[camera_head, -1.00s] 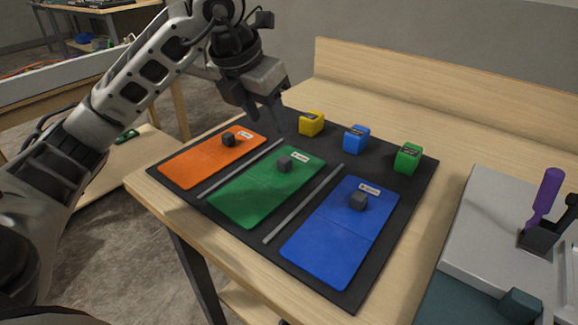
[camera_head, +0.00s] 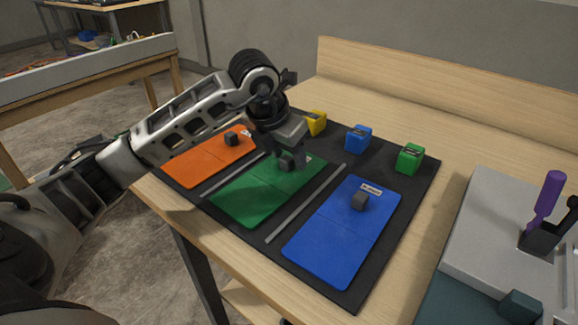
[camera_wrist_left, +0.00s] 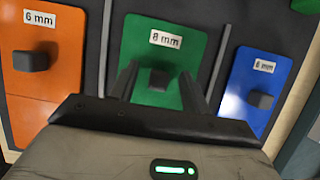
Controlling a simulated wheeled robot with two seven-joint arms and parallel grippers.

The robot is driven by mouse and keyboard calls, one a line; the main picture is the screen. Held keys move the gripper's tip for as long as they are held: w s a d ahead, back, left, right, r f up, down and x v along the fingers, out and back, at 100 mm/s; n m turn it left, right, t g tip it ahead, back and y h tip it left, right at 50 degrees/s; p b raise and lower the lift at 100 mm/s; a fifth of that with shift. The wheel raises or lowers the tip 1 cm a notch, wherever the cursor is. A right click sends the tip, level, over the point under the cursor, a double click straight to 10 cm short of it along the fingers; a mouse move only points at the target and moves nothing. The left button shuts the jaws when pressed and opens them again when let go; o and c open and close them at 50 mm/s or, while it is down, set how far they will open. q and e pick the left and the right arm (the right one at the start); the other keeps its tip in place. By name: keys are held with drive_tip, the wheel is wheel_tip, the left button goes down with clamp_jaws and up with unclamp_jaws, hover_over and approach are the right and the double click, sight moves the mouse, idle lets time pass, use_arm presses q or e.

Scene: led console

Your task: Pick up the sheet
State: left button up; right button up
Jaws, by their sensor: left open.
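Three sheets lie side by side on a black mat (camera_head: 375,262): orange (camera_head: 198,166), green (camera_head: 248,207) and blue (camera_head: 325,252). Each has a dark grey knob and a white label. My left gripper (camera_head: 286,163) is open over the green sheet's knob. In the left wrist view, the gripper's fingers (camera_wrist_left: 158,82) stand on either side of that knob (camera_wrist_left: 159,79), below the "8 mm" label on the green sheet (camera_wrist_left: 190,48). Whether the fingers touch the knob cannot be told. The orange sheet (camera_wrist_left: 60,75) and blue sheet (camera_wrist_left: 240,92) lie to either side. My right gripper is not in view.
Yellow (camera_head: 316,123), blue (camera_head: 358,139) and green (camera_head: 409,158) blocks stand along the mat's back edge. Grey strips (camera_head: 308,203) separate the sheets. A grey console (camera_head: 490,235) with a purple-handled tool (camera_head: 545,200) stands at the right.

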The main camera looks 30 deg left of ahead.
use_arm(q)
clamp_jaws()
drive_tip(key=shift+r, duration=0.1)
